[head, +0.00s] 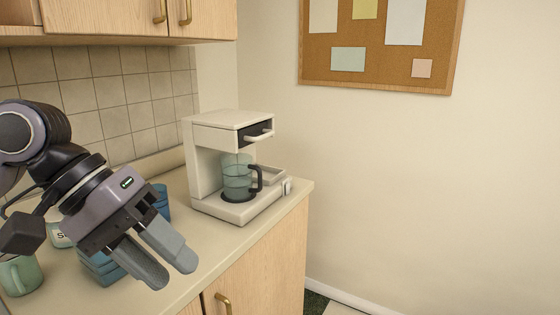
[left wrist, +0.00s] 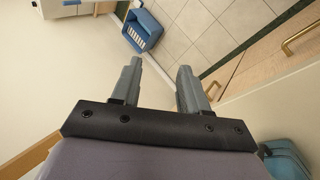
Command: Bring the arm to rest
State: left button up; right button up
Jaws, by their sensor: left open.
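My left arm comes in from the left in the head view. Its gripper (head: 170,274) is open and empty, above the counter's front part, with the fingers pointing down and to the right. The two fingers stand apart in the left wrist view (left wrist: 159,70), with nothing between them. My right gripper is in neither view.
A white coffee maker (head: 208,165) with a glass jug (head: 236,180) stands on the counter (head: 222,244). A green mug (head: 20,275) is at the left; a blue object (head: 98,268) is partly hidden behind my gripper. Wall cabinets (head: 110,18) hang above.

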pick_arm(q)
jog(key=s+d+n+g+h, duration=0.2)
jog(key=d+n+g+h, duration=0.2)
jog(key=d+n+h, duration=0.7)
jog(key=w+a+f+m+t+y, duration=0.3)
jog(key=f+m+t, duration=0.35)
jog(key=m, duration=0.35)
jog(key=w+a+f+m+t+y, duration=0.2)
jog(key=a+f+m+t, duration=0.2)
jog(key=f+m+t, duration=0.35)
jog(key=w+a+f+m+t+y, duration=0.3)
jog(key=f+m+t, duration=0.2)
jog(key=m+t, duration=0.45)
jog(key=s+a+f+n+g+y, duration=0.2)
jog(key=s+f+n, duration=0.3)
jog(key=f, duration=0.3)
jog(key=s+a+f+n+g+y, duration=0.3)
jog(key=s+f+n+g, duration=0.1)
jog(key=f, duration=0.4)
jog(key=s+a+f+n+g+y, duration=0.2)
jog(key=s+f+n+g+y, duration=0.1)
jog(key=s+f+n, duration=0.3)
notch_tip(320, 180, down, 2)
jog(key=shift+s+a+f, duration=0.15)
jog(key=shift+a+f, duration=0.1)
jog(key=shift+a, duration=0.05)
